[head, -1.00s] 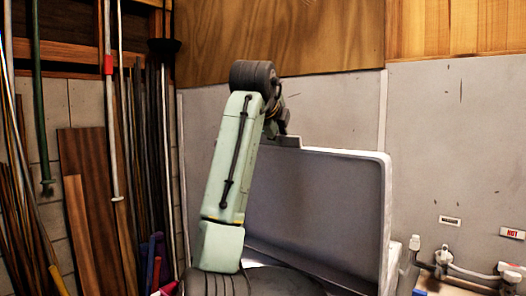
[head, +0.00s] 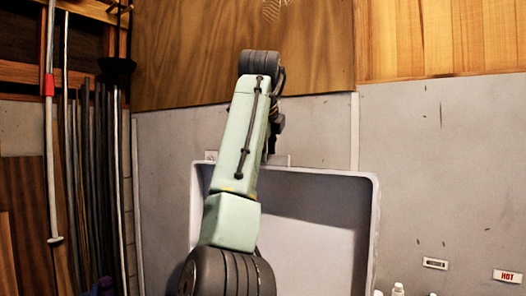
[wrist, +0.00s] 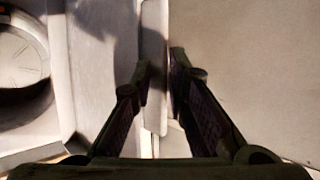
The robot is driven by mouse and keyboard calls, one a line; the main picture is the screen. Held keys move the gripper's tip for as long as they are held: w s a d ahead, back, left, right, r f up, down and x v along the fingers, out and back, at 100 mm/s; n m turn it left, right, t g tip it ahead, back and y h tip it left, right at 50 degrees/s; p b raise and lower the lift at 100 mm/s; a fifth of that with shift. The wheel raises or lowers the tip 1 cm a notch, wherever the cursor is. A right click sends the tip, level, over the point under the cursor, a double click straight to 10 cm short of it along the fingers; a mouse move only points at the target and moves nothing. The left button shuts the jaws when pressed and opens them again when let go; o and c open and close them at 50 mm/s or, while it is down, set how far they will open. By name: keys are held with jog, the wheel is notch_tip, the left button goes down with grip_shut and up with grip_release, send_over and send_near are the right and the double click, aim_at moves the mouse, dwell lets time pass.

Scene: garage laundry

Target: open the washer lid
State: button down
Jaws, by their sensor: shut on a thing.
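The washer lid (head: 310,205) is a large grey panel with a pale raised rim. It stands up steeply, with its inner face showing in the head view. My gripper (wrist: 161,68) is at the lid's top edge. In the wrist view its two dark fingers lie on either side of a thin pale strip of the lid (wrist: 154,95), shut on it. In the head view my arm hides the fingertips and part of the lid's left side. The washer's body and opening are out of the head view's lower edge.
A grey wall stands close behind the lid, with wood panels (head: 320,45) above. Long poles (head: 95,190) lean at the left. Bottle tops (head: 398,289) and a red "HOT" label (head: 507,276) show at the lower right. The wrist view shows a round pale disc (wrist: 20,55).

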jog(key=shift+f, duration=0.35)
jog(key=c, duration=1.7)
grip_release()
jog(key=shift+w, duration=0.15)
jog(key=shift+r, duration=0.1)
jog(key=shift+v, duration=3.85)
jog(key=shift+w, duration=0.1)
